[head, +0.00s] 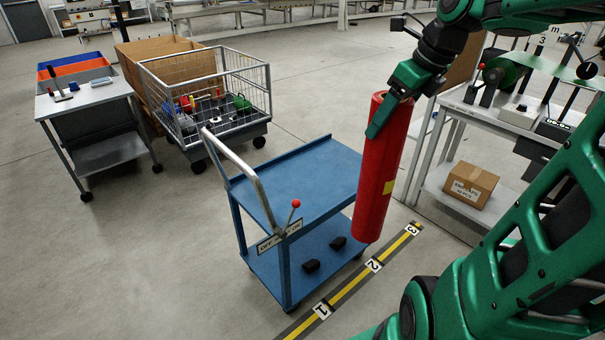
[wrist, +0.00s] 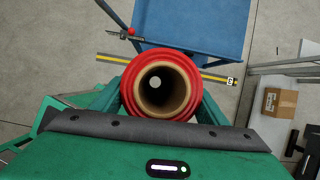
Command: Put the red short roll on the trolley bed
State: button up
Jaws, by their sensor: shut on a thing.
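The red short roll (head: 380,170) hangs upright in my gripper (head: 385,108), with a yellow label on its side. My gripper is shut on its upper end. In the wrist view I look down on the roll's open core (wrist: 160,84) between the fingers. The blue trolley (head: 296,176) stands left of the roll in the head view, its upper bed bare. The roll is in the air and overlaps the bed's right edge in that view. In the wrist view the bed (wrist: 195,25) lies beyond the roll.
A numbered yellow floor strip (head: 350,285) runs in front. A workbench (head: 450,110) with a cardboard box (head: 470,186) stands right.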

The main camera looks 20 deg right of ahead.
aim_at(328, 175)
jog(key=i, duration=1.1)
jog(key=z, duration=0.05)
